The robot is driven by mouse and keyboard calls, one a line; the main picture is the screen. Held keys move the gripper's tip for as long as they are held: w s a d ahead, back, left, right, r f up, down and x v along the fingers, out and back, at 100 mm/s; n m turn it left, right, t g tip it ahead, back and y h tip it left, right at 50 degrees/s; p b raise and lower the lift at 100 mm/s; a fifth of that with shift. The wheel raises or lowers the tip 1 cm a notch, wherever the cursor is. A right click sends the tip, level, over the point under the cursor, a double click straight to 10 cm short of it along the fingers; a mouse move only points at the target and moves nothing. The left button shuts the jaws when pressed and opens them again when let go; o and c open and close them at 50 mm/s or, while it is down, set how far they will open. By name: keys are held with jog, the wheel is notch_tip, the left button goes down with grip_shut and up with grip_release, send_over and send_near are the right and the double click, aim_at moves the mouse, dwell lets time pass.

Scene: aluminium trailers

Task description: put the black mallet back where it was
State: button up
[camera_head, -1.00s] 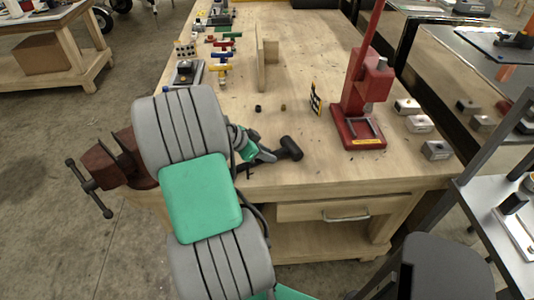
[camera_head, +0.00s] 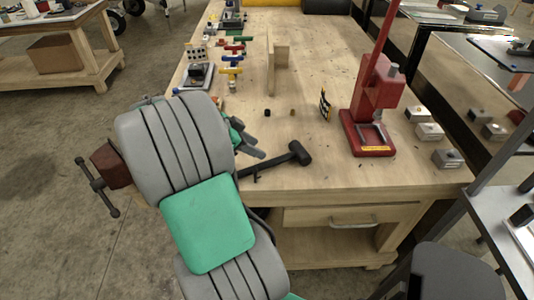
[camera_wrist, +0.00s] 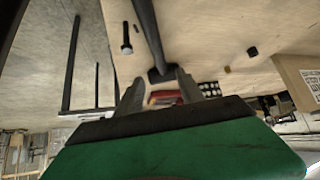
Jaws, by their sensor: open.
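The black mallet (camera_head: 299,153) lies on the near part of the wooden bench, its head to the right and its handle running left and nearer, partly behind my arm. My gripper (camera_head: 256,148) is open and empty, just beyond the handle and left of the head, apart from the handle as far as I can tell. In the wrist view both fingers of my gripper (camera_wrist: 159,82) stand apart. A long dark bar with a wider end, seemingly the mallet (camera_wrist: 148,30), shows past them.
An upright wooden piece (camera_head: 272,68) stands at mid-bench. Coloured items and clamps line the left edge. A dark red vise (camera_head: 108,160) is at the left corner.

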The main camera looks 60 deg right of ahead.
jog(key=shift+v, duration=0.85)
jog(key=w+a+n+t+y, duration=0.1)
jog(key=w+a+n+t, duration=0.2)
jog(key=w+a+n, duration=0.4)
jog(key=w+a+n+t+y, duration=0.1)
jog(key=w+a+n+t, duration=0.2)
jog(key=w+a+n, duration=0.5)
jog(key=s+a+n+t+y, duration=0.1)
jog(key=a+n, duration=0.4)
jog(key=a, duration=0.7)
jog(key=s+a+n+t+y, duration=0.2)
jog(key=a+n, duration=0.4)
jog(key=a, duration=0.6)
jog(key=shift+s+f+y, duration=0.3)
jog(key=shift+s+y, duration=0.5)
jog(key=shift+s, duration=0.35)
